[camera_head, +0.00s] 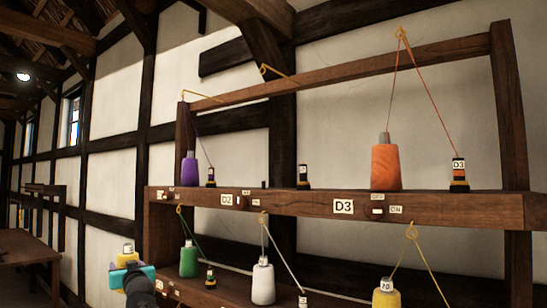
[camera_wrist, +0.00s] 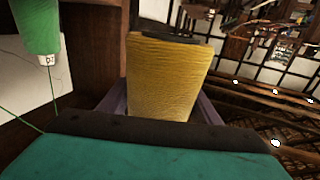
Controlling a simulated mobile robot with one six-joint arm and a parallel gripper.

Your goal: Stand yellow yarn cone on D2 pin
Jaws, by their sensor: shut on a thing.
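My gripper (camera_head: 133,275) is at the lower left in the head view, shut on the yellow yarn cone (camera_head: 127,250). The cone is in front of and left of the rack, below the upper shelf's level. In the wrist view the cone (camera_wrist: 170,75) fills the middle, between my two fingers. The D2 label (camera_head: 227,201) is on the front edge of the upper shelf (camera_head: 300,204). The shelf top behind that label, between the purple and orange cones, carries no cone. I cannot make out the D2 pin itself. A small dark bobbin (camera_head: 303,177) stands right of that space.
A purple cone (camera_head: 190,170) and an orange cone (camera_head: 387,165) flank the space, with threads rising to hooks. Green (camera_head: 189,261), white (camera_head: 263,284) and another yellow cone (camera_head: 386,294) stand below. A bench (camera_head: 25,247) is far left.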

